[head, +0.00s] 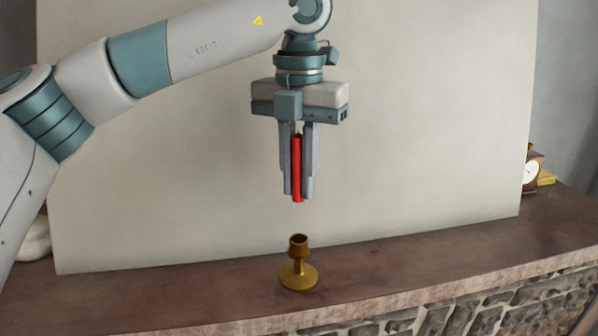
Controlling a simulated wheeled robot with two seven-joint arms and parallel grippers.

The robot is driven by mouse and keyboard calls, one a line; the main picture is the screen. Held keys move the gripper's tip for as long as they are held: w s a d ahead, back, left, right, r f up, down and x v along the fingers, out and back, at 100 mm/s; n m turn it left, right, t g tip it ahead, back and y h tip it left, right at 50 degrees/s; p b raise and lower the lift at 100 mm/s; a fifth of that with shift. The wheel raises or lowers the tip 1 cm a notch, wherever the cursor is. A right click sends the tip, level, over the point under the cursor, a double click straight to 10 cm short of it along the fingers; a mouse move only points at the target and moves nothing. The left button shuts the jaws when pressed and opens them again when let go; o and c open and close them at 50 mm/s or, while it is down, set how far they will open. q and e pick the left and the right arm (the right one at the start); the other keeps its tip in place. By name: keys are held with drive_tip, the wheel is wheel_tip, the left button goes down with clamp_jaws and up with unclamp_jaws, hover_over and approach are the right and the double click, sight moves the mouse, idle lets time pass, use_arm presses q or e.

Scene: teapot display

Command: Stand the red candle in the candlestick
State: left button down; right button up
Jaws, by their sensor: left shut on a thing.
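A red candle (297,170) is held upright between the fingers of my left gripper (298,188). The fingers point straight down and are shut on it, and its lower end sticks out slightly below them. A brass candlestick (298,275) with a round base and a cup on top stands upright on the stone-edged mantel shelf (180,290). The candle hangs above the candlestick's cup in the picture, with a clear gap between them. The cup looks empty, though its inside is hard to see. My right gripper is not in view.
A large pale panel (420,130) stands behind the candlestick. A small clock (530,173) and a yellow object (546,178) sit at the right, partly behind the panel. A whitish object (35,238) shows at the far left. The shelf around the candlestick is clear.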

sight(299, 199)
use_arm(q)
drive_tip(key=shift+f, duration=0.15)
drive_tip(key=shift+f+b, duration=1.7)
drive_tip(key=shift+f, duration=1.15)
drive_tip(key=shift+f+b, duration=0.6)
drive_tip(key=shift+b, duration=0.55)
idle(1.2)
drive_tip(key=shift+f+b, duration=0.35)
drive_tip(key=shift+f, duration=0.05)
drive_tip(key=shift+s+a+f+b, duration=0.15)
drive_tip(key=shift+a+f+b, duration=0.15)
drive_tip(key=shift+a, duration=0.1)
